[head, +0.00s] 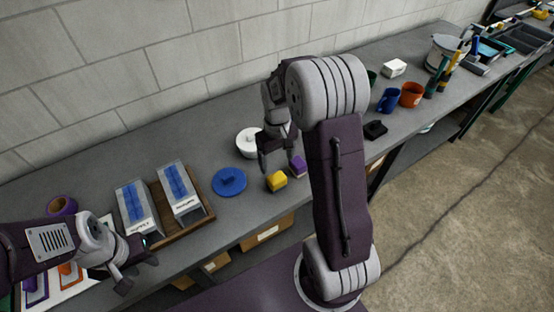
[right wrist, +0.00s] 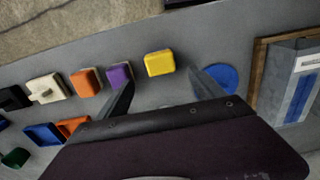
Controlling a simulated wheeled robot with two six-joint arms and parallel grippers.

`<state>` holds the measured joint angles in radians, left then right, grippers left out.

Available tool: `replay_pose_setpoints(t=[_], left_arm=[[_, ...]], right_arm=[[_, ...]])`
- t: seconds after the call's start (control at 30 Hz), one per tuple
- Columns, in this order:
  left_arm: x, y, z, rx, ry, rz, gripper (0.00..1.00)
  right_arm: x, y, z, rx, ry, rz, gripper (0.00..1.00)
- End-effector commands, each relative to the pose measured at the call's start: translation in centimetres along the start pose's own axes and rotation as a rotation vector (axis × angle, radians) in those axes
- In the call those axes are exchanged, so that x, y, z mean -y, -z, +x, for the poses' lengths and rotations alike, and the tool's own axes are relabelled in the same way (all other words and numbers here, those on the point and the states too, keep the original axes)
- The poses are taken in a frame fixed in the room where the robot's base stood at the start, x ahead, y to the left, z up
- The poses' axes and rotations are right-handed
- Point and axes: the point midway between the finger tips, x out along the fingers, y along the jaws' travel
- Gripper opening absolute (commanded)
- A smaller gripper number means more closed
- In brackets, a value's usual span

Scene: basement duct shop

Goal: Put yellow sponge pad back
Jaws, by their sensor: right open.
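The yellow sponge pad (head: 276,181) lies on the grey workbench (head: 110,160) near its front edge, beside a purple pad (head: 298,166). In the right wrist view the yellow pad (right wrist: 160,63) shows just beyond the gap between my right fingertips. My right gripper (head: 277,163) is open and empty, pointing down close behind the yellow pad; in its wrist view (right wrist: 162,90) one finger is near the purple pad and the other overlaps the blue disc. My left gripper (head: 137,273) has its fingers apart, empty, at the left front of the bench.
A wooden tray (head: 203,218) holds boxes with blue parts. In the right wrist view, orange (right wrist: 86,82) and cream (right wrist: 45,88) pads line up past the purple one.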

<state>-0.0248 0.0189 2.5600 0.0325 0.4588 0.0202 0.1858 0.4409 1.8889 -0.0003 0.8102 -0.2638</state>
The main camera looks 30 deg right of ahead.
Motion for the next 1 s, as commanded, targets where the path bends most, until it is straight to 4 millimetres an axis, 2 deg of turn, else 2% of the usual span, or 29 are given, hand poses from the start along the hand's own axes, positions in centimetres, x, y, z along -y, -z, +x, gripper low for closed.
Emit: replay_pose_setpoints(t=[0.1, 0.17, 0.3, 0.43, 0.53, 1.0], left_arm=[[0.0, 0.0, 0.0, 0.000, 0.000, 0.000, 0.36], [0.0, 0.0, 0.0, 0.000, 0.000, 0.000, 0.36], [0.0, 0.0, 0.0, 0.000, 0.000, 0.000, 0.36], [0.0, 0.0, 0.0, 0.000, 0.000, 0.000, 0.36], [0.0, 0.0, 0.0, 0.000, 0.000, 0.000, 0.36], [0.0, 0.0, 0.0, 0.000, 0.000, 0.000, 0.36]], right_arm=[[1.5, -1.3, -0.2, -0.012, 0.000, 0.008, 0.78], [3.3, -3.3, -0.4, -0.030, 0.001, 0.022, 0.78], [7.0, -8.5, -0.2, -0.079, 0.008, 0.068, 0.78], [8.4, -11.5, 0.2, -0.101, 0.014, 0.096, 0.78], [8.5, -12.0, 0.3, -0.105, 0.015, 0.103, 0.78], [8.5, -11.9, 0.3, -0.103, 0.015, 0.102, 0.78]])
